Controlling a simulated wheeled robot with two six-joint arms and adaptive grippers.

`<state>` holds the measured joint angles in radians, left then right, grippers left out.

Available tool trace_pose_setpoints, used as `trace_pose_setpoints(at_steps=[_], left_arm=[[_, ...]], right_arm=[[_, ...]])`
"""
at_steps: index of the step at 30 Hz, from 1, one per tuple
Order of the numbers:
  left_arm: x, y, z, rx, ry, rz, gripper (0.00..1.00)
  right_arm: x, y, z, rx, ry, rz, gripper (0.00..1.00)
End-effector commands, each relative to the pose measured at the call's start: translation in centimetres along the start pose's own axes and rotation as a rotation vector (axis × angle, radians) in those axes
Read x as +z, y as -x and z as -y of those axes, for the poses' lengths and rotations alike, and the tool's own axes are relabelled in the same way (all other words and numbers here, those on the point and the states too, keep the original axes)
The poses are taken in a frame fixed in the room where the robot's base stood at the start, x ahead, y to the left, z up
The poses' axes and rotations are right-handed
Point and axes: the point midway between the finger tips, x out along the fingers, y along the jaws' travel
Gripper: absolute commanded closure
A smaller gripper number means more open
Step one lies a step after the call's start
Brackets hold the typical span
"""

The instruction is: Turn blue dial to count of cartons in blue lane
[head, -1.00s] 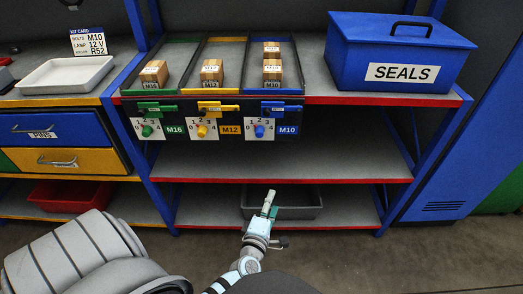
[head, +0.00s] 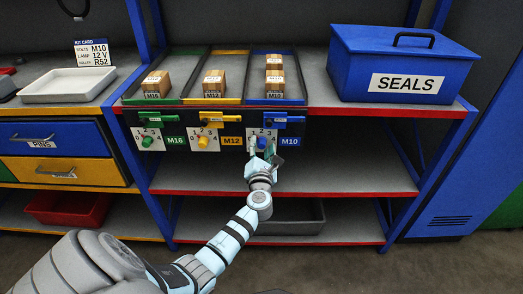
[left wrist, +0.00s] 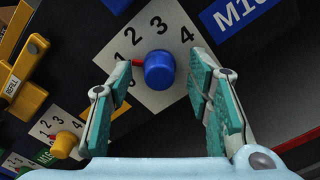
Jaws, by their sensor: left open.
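The blue dial (left wrist: 159,70) sits on a white plate marked 1, 2, 3, 4, beside the M10 label. Its red pointer aims at about the 1. In the blue lane (head: 304,75), two cartons stand one behind the other, the rear (head: 274,62) and the front (head: 275,81).
The green dial (head: 147,142) and yellow dial (head: 203,142) are to the left. Above the blue dial is a blue lever (head: 283,119). A blue SEALS box (head: 400,65) stands on the top shelf at right. The middle shelf (head: 350,170) is bare.

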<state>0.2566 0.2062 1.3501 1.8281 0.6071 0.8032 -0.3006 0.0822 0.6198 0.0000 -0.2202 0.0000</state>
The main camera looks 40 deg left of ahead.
Motion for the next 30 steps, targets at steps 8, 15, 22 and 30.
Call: trace_pose_setpoints(at_steps=[8, 15, 22, 30], left_arm=[[0.0, 0.0, 0.0, -0.001, -0.001, 0.0, 0.67], [0.0, 0.0, 0.0, -0.001, -0.001, 0.0, 1.0], [0.1, 0.0, 0.0, -0.002, -0.02, 0.0, 1.0], [0.1, 0.1, -0.1, -0.004, -0.14, -0.001, 1.0]], right_arm=[[0.0, 0.1, 0.2, -0.002, -0.001, -0.001, 0.6], [-0.1, 0.1, 0.3, -0.004, -0.002, -0.001, 0.6], [-0.1, 0.3, 0.3, -0.004, -0.002, -0.001, 0.6], [-0.2, 1.6, 0.1, -0.004, -0.002, -0.001, 0.6]])
